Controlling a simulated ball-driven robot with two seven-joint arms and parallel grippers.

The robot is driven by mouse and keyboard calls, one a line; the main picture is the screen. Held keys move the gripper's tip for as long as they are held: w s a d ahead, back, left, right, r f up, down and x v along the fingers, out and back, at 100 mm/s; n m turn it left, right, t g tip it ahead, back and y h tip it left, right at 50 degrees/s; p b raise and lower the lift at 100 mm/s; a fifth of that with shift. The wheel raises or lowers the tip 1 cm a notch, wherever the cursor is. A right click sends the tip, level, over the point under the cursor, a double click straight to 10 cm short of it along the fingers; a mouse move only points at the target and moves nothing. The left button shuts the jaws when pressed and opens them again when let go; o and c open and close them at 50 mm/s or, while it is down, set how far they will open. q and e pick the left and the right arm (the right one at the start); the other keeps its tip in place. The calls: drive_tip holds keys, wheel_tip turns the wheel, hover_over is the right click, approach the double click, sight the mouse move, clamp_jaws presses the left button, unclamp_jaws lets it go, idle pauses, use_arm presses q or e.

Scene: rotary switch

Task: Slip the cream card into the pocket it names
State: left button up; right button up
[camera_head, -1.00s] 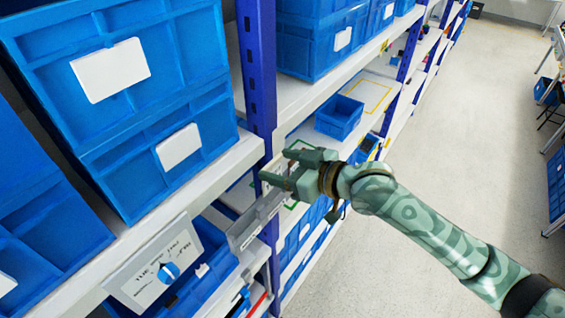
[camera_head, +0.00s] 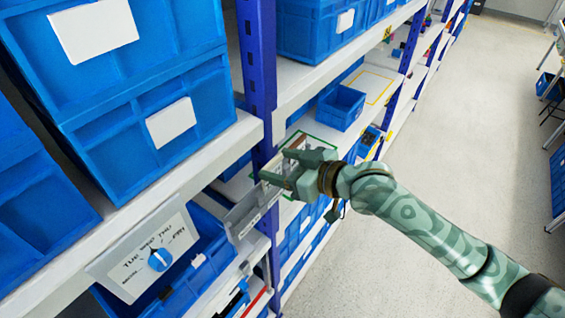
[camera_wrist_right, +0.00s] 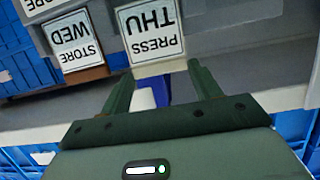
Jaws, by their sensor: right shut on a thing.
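My right gripper (camera_head: 276,166) is at the shelf beside the blue upright. In the right wrist view its fingers (camera_wrist_right: 160,72) are on either side of a white-faced card with a cream edge (camera_wrist_right: 158,65). The card reads PRESS THU, upside down in that view, and the gripper is shut on it. A brown-edged card reading STORE WED (camera_wrist_right: 76,45) is beside it, apart from the fingers. A grey labelled strip (camera_head: 243,222) hangs below the gripper; I cannot tell whether it is a pocket. A white panel with a blue dial (camera_head: 159,260) marked with weekdays is at lower left. My left gripper is not in view.
Large blue bins (camera_head: 130,90) fill the left shelf. A blue upright (camera_head: 257,70) is just left of my gripper. A small blue bin (camera_head: 341,106) and a green outline (camera_head: 330,143) lie on the shelf behind. The floor (camera_head: 470,130) at right is clear.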

drive_tip(key=o, duration=1)
drive_tip(key=shift+o, duration=0.2)
drive_tip(key=b+v, duration=0.2)
drive_tip(key=v, duration=1.4)
drive_tip(key=shift+d+b, duration=0.15)
drive_tip(key=shift+b, duration=0.25)
drive_tip(key=shift+s, duration=0.1)
